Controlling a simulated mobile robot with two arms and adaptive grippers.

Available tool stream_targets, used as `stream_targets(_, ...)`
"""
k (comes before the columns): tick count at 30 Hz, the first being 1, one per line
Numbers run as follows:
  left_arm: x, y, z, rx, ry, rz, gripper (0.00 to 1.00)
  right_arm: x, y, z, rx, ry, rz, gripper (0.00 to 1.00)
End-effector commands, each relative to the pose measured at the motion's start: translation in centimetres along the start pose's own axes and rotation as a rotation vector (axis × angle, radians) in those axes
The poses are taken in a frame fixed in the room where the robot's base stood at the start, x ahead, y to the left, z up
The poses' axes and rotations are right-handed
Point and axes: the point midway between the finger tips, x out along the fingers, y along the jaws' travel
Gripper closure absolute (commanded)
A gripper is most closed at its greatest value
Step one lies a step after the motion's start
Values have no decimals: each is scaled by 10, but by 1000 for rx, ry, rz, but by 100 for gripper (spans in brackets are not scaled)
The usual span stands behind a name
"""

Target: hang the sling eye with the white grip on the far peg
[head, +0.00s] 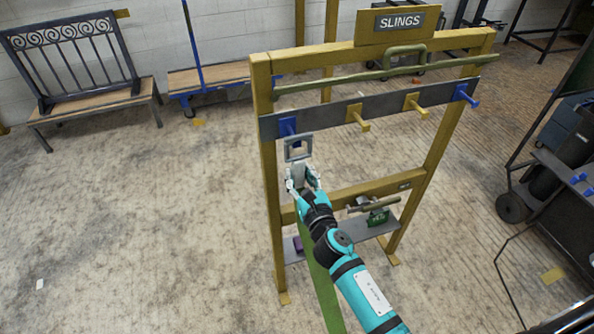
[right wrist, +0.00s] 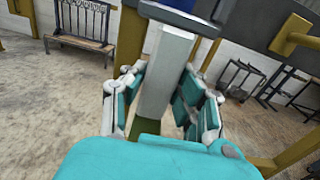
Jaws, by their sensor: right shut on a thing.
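The sling eye (head: 287,150) is a grey square ring with a white grip (head: 299,174) below it. A green strap (head: 322,293) hangs beneath. My right gripper (head: 304,184) is shut on the white grip and holds the eye upright at the left blue peg (head: 287,124). I cannot tell whether the ring is around that peg or just in front of it. In the right wrist view the white grip (right wrist: 164,75) stands between the fingers, with the grey ring (right wrist: 185,17) at the top edge. My left gripper is out of view.
The dark peg rail (head: 330,117) also carries two yellow pegs (head: 358,121) (head: 418,108) and a right blue peg (head: 466,96). A green bar (head: 340,80) runs above it on the yellow frame (head: 266,190). A low shelf (head: 350,231) holds a green item (head: 377,217).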

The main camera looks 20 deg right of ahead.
Motion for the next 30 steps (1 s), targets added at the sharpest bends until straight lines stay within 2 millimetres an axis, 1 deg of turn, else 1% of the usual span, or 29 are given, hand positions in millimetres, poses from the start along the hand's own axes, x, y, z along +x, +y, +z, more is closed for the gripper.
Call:
stream_targets(15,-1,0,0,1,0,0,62,-26,0,0,-1,0,0,100)
stream_targets(27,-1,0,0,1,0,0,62,-28,0,1,0,-1,0,100)
stream_targets(30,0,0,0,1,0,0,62,-32,0,0,0,-1,0,100)
